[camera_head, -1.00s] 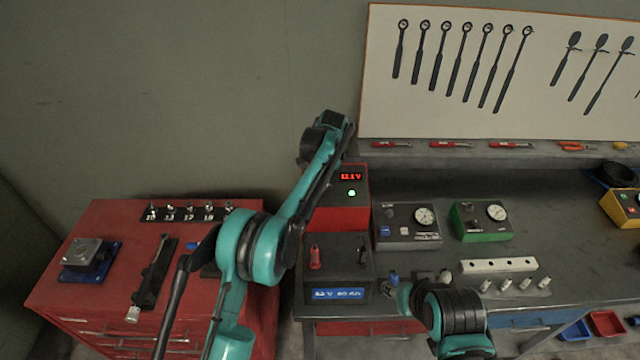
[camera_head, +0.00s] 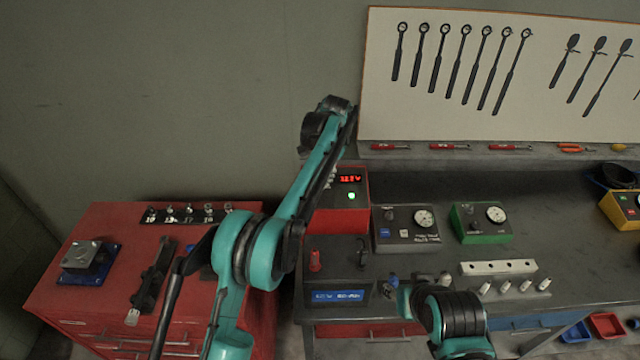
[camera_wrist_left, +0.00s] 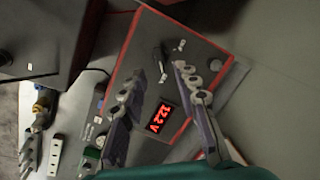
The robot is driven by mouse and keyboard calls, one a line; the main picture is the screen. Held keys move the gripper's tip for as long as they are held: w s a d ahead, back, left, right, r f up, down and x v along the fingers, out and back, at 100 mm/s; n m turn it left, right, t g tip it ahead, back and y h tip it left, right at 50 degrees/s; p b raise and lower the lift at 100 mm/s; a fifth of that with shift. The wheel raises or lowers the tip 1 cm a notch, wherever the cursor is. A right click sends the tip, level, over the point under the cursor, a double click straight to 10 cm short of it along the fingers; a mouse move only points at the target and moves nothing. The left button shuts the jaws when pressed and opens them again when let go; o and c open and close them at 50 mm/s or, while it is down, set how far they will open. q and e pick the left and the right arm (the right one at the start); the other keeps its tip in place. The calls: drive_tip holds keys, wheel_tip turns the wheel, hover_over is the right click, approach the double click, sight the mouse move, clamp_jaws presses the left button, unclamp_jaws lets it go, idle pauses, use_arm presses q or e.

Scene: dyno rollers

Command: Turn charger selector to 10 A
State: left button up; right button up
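The charger (camera_head: 338,218) is a red box with a dark face, a lit red display and a green light. It stands at the back left of the bench. In the left wrist view its dark panel (camera_wrist_left: 140,55) fills the middle and the display (camera_wrist_left: 160,118) reads 12.2 V. A slim dark selector (camera_wrist_left: 158,62) with small white marks near it is on the panel. My left gripper (camera_wrist_left: 159,76) is open, its fingers apart over the panel on either side of the selector. I cannot tell whether they touch. In the head view my left arm hides this gripper.
A battery (camera_head: 338,270) with red and black terminals stands in front of the charger. A grey gauge box (camera_head: 405,230) and a green one (camera_head: 482,223) stand to its right. A red tool cabinet (camera_head: 110,285) is at left.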

use_arm(q)
wheel_tip(320, 180, up, 7)
drive_tip(key=s, duration=0.1)
drive_tip(key=shift+d+f, duration=0.15)
drive_tip(key=shift+d, duration=0.25)
drive_tip(key=s+a+f+n+t+h+b, duration=0.1)
drive_tip(key=s+a+n+b, duration=0.2)
drive_tip(key=s+a+b, duration=0.35)
drive_tip(key=s+a+f+n+t+b, duration=0.2)
drive_tip(key=s+a+b, duration=0.2)
drive_tip(key=s+a, duration=0.45)
drive_tip(key=s+a+f+n+t+b, duration=0.1)
drive_tip(key=s+f+b, duration=0.3)
drive_tip(key=s+f, duration=0.6)
drive_tip(key=s+a+f+n+t+b, duration=0.1)
drive_tip(key=s+a+f+n+b, duration=0.3)
drive_tip(key=s+f, duration=0.6)
drive_tip(key=s, duration=0.3)
drive_tip(key=shift+f+t+b, duration=0.3)
drive_tip(key=shift+f+b, duration=0.1)
